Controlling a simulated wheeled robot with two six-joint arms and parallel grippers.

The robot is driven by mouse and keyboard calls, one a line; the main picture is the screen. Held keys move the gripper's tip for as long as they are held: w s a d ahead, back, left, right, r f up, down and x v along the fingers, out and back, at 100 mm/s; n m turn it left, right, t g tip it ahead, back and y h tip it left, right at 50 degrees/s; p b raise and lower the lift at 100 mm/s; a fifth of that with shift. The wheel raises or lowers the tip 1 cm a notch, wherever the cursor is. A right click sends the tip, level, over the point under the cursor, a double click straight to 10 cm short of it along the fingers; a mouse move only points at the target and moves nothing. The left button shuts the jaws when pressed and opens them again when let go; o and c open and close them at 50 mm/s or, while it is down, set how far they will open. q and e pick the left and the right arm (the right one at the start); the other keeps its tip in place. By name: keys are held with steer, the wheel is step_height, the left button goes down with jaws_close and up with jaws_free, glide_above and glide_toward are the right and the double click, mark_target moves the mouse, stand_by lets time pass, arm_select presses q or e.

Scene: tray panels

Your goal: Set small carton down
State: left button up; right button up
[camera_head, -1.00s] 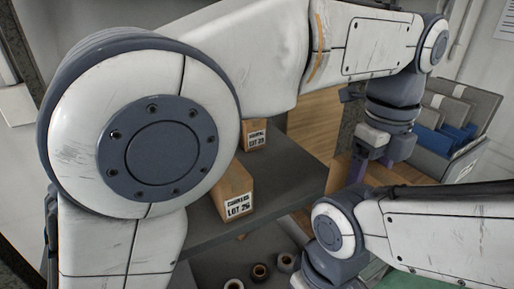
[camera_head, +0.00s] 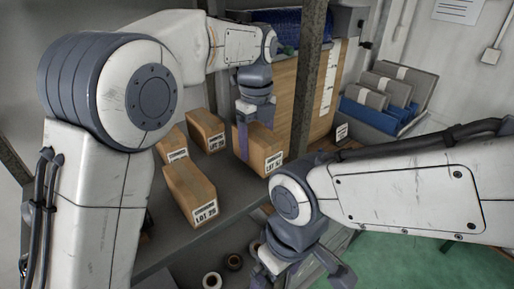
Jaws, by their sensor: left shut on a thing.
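My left gripper (camera_head: 256,122) comes down from above and is shut on a small brown carton (camera_head: 266,150) with a white lot label. One purple finger lies against the carton's near left side; the other finger is mostly hidden. The carton is upright, at or just above the grey shelf (camera_head: 238,190); I cannot tell whether it touches. My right gripper (camera_head: 300,272) is low in the picture, in front of the shelf, its tips cut off by the bottom edge.
Several other cartons stand left of the held one: a front one (camera_head: 190,190), a back one (camera_head: 206,130) and one at the left (camera_head: 172,145). A dark post (camera_head: 306,85) rises on the right. Rolls (camera_head: 212,280) lie below. A bin with blue and grey folders (camera_head: 385,98) stands at right.

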mark_target(257, 132)
arm_select(q)
step_height(257, 132, down, 2)
steer(key=shift+s+d+f, duration=0.1)
steer(key=shift+s, duration=0.05)
steer(key=shift+f, duration=0.2)
steer(key=shift+f, duration=0.1)
steer(key=o, duration=1.6)
steer(key=shift+c, duration=0.2)
steer(key=shift+r, duration=0.45)
step_height(257, 132, up, 7)
steer(key=shift+f, duration=0.1)
